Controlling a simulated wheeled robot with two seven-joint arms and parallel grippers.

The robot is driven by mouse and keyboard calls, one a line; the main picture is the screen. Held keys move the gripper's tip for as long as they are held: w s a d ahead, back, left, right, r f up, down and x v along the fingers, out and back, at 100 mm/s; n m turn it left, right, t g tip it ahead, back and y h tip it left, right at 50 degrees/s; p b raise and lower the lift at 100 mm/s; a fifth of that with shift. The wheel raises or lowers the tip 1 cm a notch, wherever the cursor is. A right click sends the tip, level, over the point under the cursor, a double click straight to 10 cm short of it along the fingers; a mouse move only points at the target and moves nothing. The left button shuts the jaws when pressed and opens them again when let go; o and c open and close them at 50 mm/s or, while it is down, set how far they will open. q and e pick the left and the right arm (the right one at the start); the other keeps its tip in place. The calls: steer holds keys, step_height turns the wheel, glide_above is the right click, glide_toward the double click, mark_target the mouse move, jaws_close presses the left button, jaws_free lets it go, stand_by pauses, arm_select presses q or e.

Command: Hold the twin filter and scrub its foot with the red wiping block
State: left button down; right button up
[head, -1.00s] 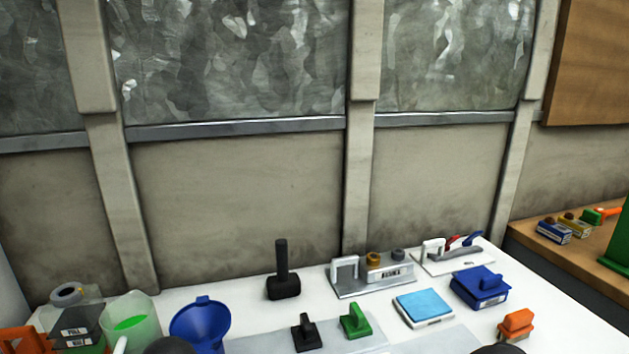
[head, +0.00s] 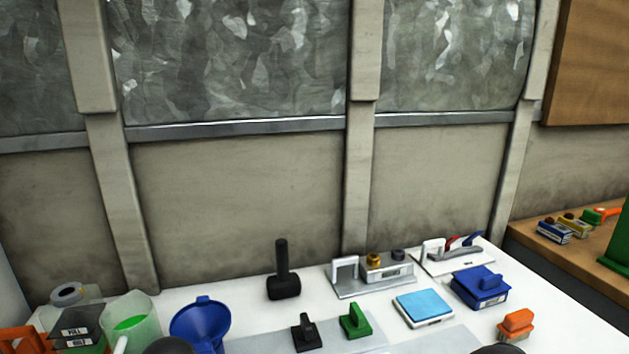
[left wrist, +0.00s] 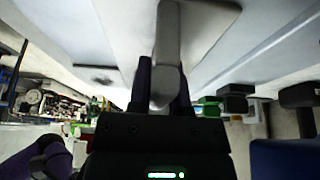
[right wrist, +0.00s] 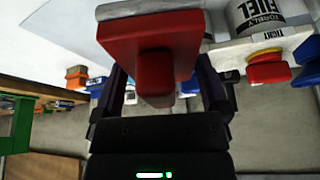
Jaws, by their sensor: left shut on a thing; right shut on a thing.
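The red wiping block (right wrist: 150,38) is in the right wrist view. My right gripper (right wrist: 155,85) is shut on its red handle, and a pale strip shows along the block's far edge. In the left wrist view my left gripper (left wrist: 163,88) is shut on a grey bar (left wrist: 168,45), apparently part of the twin filter. The filter's foot is not clearly seen. Neither gripper's jaws show in the head view.
The white table holds a blue funnel (head: 203,323), a black mallet (head: 283,275), a green-handled block (head: 355,321), a light-blue pad (head: 423,305), a blue block (head: 480,287) and an orange brush (head: 516,325). A wall with a metal window ledge (head: 240,127) stands behind.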

steer(key=shift+r+p, duration=0.75)
steer(key=shift+r, duration=0.05)
stand_by(0.7)
stand_by(1.9)
